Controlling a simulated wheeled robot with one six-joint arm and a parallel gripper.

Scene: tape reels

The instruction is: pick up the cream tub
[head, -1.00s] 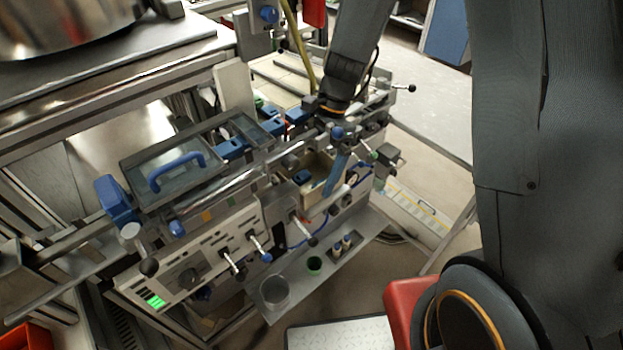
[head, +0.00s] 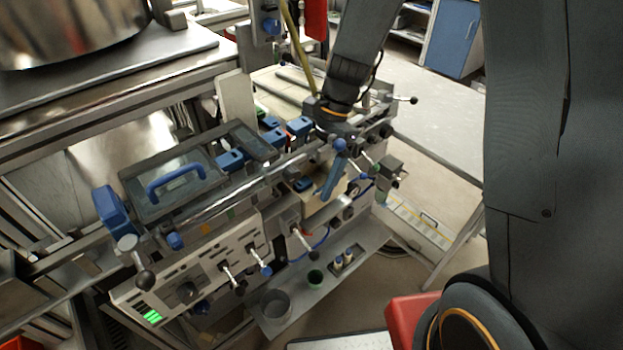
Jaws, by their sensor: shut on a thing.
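The cream tub (head: 318,205) is a pale beige, open box in the recess at the right part of the machine's front. My arm comes down from the top of the picture to a wrist with an orange ring. Below it, blue fingers of my gripper (head: 317,190) reach down to the tub. The gripper is shut on the tub, but the exact contact is small and hard to see. Levers and the machine frame hide part of the wrist and of the tub.
The machine (head: 215,265) has several protruding levers around the tub. A blue-handled glass cover (head: 177,182) lies to its left. A pale table (head: 440,120) stands at right.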

